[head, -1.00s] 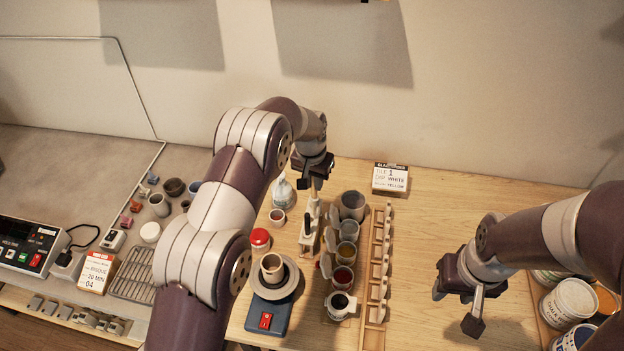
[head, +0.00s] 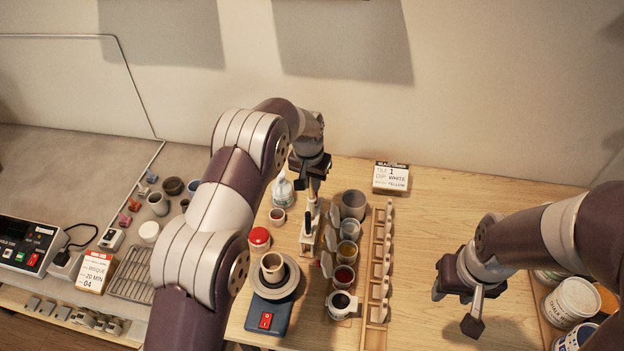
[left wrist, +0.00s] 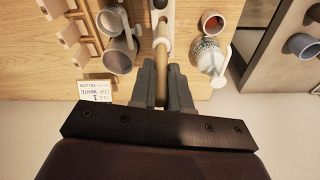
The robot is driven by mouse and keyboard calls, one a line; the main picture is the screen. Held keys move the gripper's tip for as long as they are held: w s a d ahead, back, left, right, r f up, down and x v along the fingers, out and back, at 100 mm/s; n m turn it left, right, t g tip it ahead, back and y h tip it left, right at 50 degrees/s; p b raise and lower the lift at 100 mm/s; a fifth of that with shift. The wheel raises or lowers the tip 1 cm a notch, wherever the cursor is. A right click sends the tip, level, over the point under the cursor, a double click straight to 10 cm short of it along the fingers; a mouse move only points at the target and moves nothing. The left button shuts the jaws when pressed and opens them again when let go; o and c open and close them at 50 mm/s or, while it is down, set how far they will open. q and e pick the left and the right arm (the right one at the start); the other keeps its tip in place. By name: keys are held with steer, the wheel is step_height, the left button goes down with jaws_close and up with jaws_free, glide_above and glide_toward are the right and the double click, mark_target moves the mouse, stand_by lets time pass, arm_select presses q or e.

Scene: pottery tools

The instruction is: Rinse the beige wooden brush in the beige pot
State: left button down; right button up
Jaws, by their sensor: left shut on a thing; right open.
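My left gripper (head: 312,178) is shut on the beige wooden brush (left wrist: 161,36), whose tan handle runs between the fingers in the left wrist view (left wrist: 160,84). The brush hangs upright above the back of the narrow pale brush holder (head: 307,238); whether its lower end is clear of the holder I cannot tell. A greyish-beige pot (head: 353,203) stands at the back of the row of pots, just right of the brush, and also shows in the left wrist view (left wrist: 119,58). My right gripper (head: 475,308) is open and empty over the table at the right.
Several dip cups stand in front of the pot, beside a wooden rack (head: 377,270). A turntable (head: 275,283) with a small cup is at front left. A spray bottle (head: 282,190) stands close left of my left gripper. A sign card (head: 390,177) stands behind. The right-middle table is clear.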

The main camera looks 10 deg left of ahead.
mark_target(311, 199)
arm_select(q)
steer(key=shift+f+b, duration=0.95)
steer(key=shift+f, duration=0.55)
steer(key=shift+f+b, duration=1.3)
steer(key=shift+f, duration=0.5)
steer(key=shift+f+b, duration=0.8)
steer(key=shift+f, duration=0.4)
steer(key=c, duration=1)
jaws_free()
